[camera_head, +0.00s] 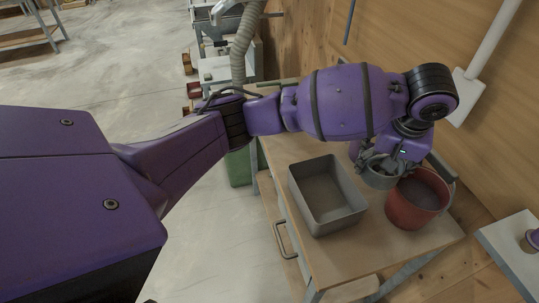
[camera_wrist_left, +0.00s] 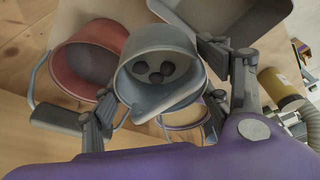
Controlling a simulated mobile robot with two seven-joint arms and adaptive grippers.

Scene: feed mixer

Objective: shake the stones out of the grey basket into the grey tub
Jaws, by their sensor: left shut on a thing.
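My left gripper (camera_head: 384,160) is shut on the grey basket (camera_head: 380,180) and holds it over the wooden table, beside the red bucket. In the left wrist view the grey basket (camera_wrist_left: 158,52) sits between the fingers (camera_wrist_left: 160,85), and dark round stones (camera_wrist_left: 157,70) lie inside it. The grey tub (camera_head: 325,198) is an open rectangular bin on the table, to the left of the basket in the head view; no stones show in it. Part of the tub (camera_wrist_left: 225,15) shows at the top of the left wrist view. My right gripper is not in view.
A red bucket (camera_head: 413,205) stands right beside the basket; it also shows in the wrist view (camera_wrist_left: 85,60). An olive can (camera_wrist_left: 280,90) is at the right of the wrist view. A wooden wall (camera_head: 480,130) closes off the table's far side.

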